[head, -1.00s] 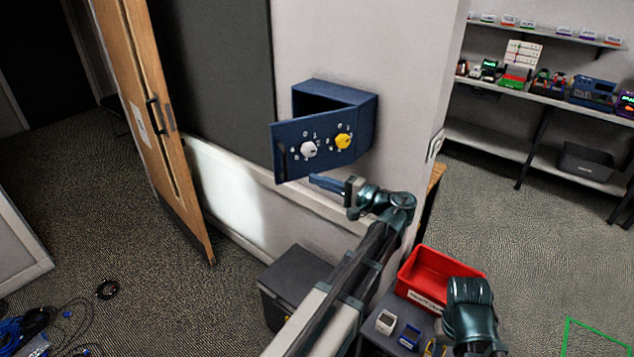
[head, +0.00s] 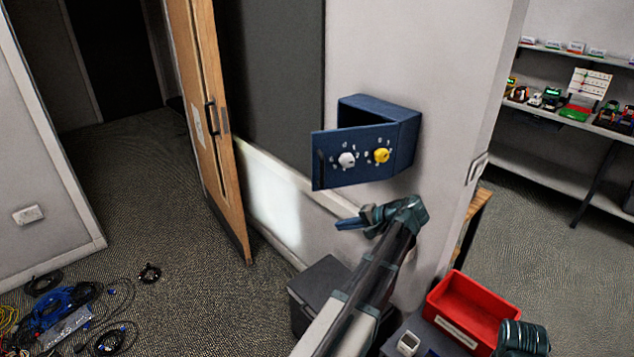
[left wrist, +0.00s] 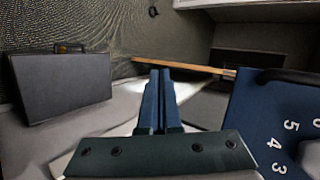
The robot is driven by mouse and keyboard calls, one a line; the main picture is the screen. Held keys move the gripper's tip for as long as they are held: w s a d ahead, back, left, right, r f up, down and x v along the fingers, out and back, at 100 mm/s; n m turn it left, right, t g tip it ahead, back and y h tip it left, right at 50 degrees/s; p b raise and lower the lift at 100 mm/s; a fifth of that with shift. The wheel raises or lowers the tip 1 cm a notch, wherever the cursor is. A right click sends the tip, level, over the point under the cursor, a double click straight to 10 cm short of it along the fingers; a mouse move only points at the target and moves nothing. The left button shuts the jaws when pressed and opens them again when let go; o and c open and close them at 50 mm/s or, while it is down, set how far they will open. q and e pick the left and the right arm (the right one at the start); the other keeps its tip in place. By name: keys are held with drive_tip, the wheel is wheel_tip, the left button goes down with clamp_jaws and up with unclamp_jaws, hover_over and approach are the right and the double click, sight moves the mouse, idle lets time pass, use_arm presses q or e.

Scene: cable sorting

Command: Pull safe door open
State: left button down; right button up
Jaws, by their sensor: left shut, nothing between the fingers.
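The blue safe (head: 405,140) is fixed to the wall, and its door (head: 330,163) stands partly open, swung out toward the left. The door carries a white dial (head: 346,160), a yellow dial (head: 381,155) and a dark handle near its left edge. My left gripper (head: 349,224) is shut and empty, below the door and apart from it. In the left wrist view the blue fingers (left wrist: 157,100) are together, with the numbered door face (left wrist: 275,125) at the right. My right gripper is not clearly visible; only part of that arm shows at the bottom right.
A dark box (head: 322,285) stands on the floor below the safe. A red bin (head: 470,308) is at the lower right. A wooden door (head: 215,130) stands ajar at the left. Cables (head: 70,310) lie on the floor at the lower left. Shelves (head: 570,95) stand at the right.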

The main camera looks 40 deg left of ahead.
use_arm(q)
drive_tip(key=s+a+f+n+t+h, duration=0.2)
drive_tip(key=s+a+f+n+h, duration=0.1)
drive_tip(key=f+h, duration=0.65)
drive_tip(key=s+a+r+n+t+h+b, duration=0.1)
drive_tip(key=s+a+r+n+t+h, duration=0.3)
drive_tip(key=a+r+t, duration=0.55)
drive_tip(key=s+a+r+n+t+h+b, duration=0.1)
drive_tip(key=s+a+r+n+t+h, duration=0.1)
drive_tip(key=a+r+n+t, duration=0.7)
drive_tip(key=w+d+r+m+g, duration=0.1)
drive_tip(key=w+d, duration=0.1)
drive_tip(key=w, duration=0.3)
drive_tip(key=w+d+r+m, duration=0.1)
drive_tip(key=w+d+m, duration=0.1)
drive_tip(key=w, duration=0.3)
drive_tip(key=d, duration=0.1)
drive_tip(key=s+d, duration=0.2)
drive_tip(key=shift+d+f, duration=0.2)
